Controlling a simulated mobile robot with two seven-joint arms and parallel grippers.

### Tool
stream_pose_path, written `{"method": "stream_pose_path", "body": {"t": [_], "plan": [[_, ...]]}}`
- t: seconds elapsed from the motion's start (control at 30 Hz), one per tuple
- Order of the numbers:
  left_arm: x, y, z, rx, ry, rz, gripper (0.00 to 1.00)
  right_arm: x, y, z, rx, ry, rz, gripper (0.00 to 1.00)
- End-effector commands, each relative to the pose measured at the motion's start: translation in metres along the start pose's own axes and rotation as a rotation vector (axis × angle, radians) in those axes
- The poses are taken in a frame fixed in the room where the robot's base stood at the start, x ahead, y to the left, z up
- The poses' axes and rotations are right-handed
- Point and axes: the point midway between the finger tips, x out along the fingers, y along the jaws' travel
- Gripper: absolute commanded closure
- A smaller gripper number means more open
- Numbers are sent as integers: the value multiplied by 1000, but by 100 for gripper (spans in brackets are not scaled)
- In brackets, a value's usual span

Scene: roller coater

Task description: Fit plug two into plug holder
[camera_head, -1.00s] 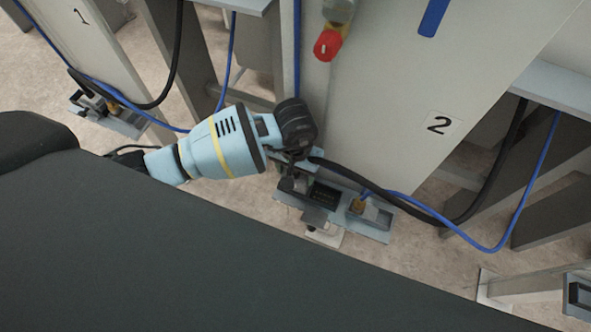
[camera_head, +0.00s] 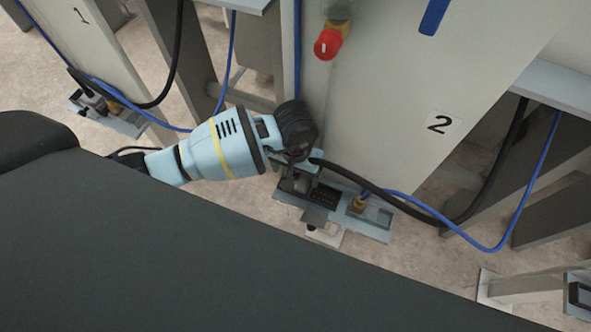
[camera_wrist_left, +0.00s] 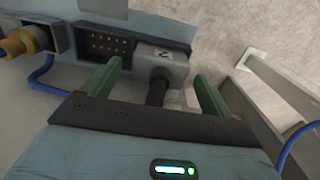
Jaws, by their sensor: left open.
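Plug two (camera_wrist_left: 165,62) is a grey block with a label and a thick black cable. In the left wrist view it sits against the light-blue plug holder, at the end of the dark pin socket (camera_wrist_left: 108,45). I cannot tell whether it is seated. My left gripper (camera_wrist_left: 157,88) is open, with a green finger on each side of the plug and its cable, and gaps to both sides. In the head view the holder (camera_head: 375,226) is low by panel 2, with my left gripper (camera_head: 302,178) over its left end, partly hiding the plug.
A brass connector (camera_head: 358,204) with a blue cable (camera_head: 455,233) sits on the holder's right part. The black cable (camera_head: 385,195) loops right. Panel 2 (camera_head: 400,90) rises behind, with a red knob (camera_head: 327,44). A similar holder (camera_head: 115,118) stands by panel 1.

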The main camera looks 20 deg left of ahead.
Motion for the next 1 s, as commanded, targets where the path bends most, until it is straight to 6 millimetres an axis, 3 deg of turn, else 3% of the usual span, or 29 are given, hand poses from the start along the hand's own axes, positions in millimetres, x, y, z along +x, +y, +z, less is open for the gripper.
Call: {"method": "stream_pose_path", "body": {"t": [0.17, 0.6, 0.8, 1.0], "plan": [[-22, 0, -2, 1, 5, 1, 15, -2, 0, -4, -1, 5, 0, 39], [-104, 0, -1, 0, 4, 1, 15, -5, -1, -4, 1, 3, 1, 39], [-120, 0, 0, -1, 1, 0, 15, -7, -1, -3, 2, 1, 1, 39], [-122, 0, 0, 0, -1, 0, 15, -7, -1, -3, 2, 0, 1, 39]]}}
